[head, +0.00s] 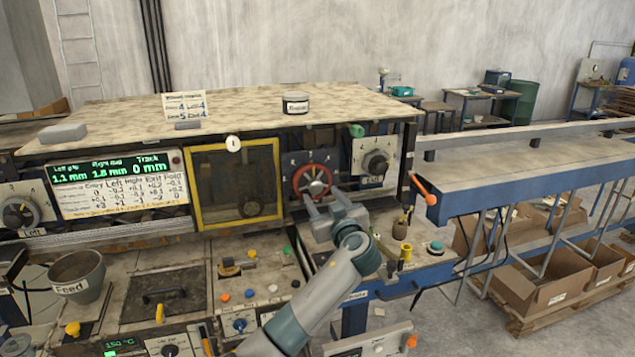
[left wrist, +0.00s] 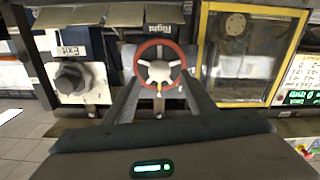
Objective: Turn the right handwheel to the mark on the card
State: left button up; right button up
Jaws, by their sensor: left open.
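The right handwheel (head: 311,180) is a red ring with pale spokes on the machine front, right of the yellow-framed window. In the left wrist view, the handwheel (left wrist: 160,65) faces me under an upside-down "Right" label, with a small yellow-orange mark low on it. My left gripper (head: 325,207) is open just in front of the wheel. In the left wrist view its fingers (left wrist: 160,80) are spread to either side of the wheel's lower part; I cannot tell whether they touch it. A small card (head: 184,106) stands on the machine top, its writing too small to read surely. My right gripper is not in view.
A green-lettered display (head: 116,170) reads left gap 1.1 mm, right gap 1.8 mm, track 0 mm. The Exit dial (head: 375,163) is right of the wheel. A yellow-framed window (head: 235,228) is left of it. Buttons and a Feed cup (head: 78,276) occupy the lower panel.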

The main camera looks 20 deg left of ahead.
aim_at(317, 188)
pick_arm(q)
jog(key=p+x, duration=0.1)
jog(key=x, duration=0.2)
jog(key=shift+w+a+r, duration=0.15)
jog(key=shift+w, duration=0.15)
jog(key=shift+p+x, duration=0.55)
jog(key=shift+x, duration=0.3)
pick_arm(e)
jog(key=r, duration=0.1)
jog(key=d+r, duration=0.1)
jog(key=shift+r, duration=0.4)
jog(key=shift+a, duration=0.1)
pick_arm(q)
jog(key=c, duration=0.9)
jog(key=shift+f, duration=0.2)
jog(key=shift+c, duration=0.7)
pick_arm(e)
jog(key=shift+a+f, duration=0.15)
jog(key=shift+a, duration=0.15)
